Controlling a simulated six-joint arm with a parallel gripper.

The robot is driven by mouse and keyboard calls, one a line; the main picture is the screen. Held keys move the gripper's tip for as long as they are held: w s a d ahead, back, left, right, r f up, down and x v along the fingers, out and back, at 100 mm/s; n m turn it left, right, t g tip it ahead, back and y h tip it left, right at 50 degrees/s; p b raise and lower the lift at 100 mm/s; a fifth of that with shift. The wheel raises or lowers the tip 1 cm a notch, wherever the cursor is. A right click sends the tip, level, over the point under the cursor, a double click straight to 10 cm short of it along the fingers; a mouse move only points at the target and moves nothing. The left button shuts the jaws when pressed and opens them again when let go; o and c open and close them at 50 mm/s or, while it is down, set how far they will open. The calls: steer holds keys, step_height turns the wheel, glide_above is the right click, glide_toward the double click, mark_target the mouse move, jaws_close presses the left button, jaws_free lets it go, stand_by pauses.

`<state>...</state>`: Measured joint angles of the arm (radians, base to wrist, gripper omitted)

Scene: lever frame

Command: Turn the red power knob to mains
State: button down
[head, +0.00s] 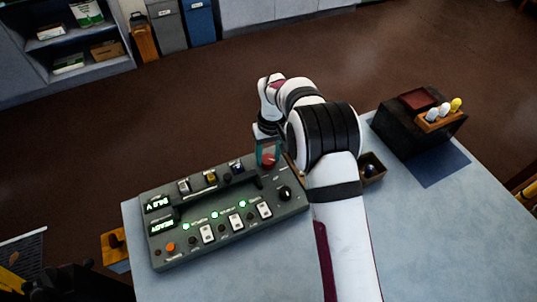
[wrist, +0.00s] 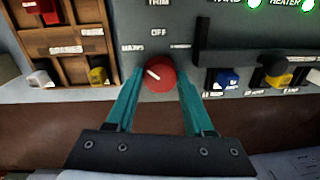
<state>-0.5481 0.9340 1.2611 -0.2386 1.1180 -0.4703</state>
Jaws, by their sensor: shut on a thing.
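The red power knob (wrist: 161,76) is on the panel (head: 232,232), near its far right corner. In the wrist view its white pointer line is tilted up and left, toward the MAINS label (wrist: 132,48). The OFF label (wrist: 158,32) is straight above the knob, and a third label on the right is too small to read. My gripper (wrist: 160,85) is shut on the knob, one teal finger on each side. The knob (head: 269,160) also shows in the head view below the fingers, partly hidden.
A black rotary knob (head: 285,193), white switches and several lit green lamps are on the same panel. A black bar handle (wrist: 245,60) stands right of the red knob. A wooden divided tray (wrist: 75,45) is close on the left in the wrist view. A dark box (head: 415,130) stands at right.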

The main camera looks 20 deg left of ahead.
mark_target(271, 158)
steer(key=shift+c, duration=1.4)
jaws_free()
step_height(271, 158, up, 16)
steer(key=shift+w+d, duration=0.3)
steer(key=shift+d, duration=0.05)
steer(key=shift+f, duration=0.1)
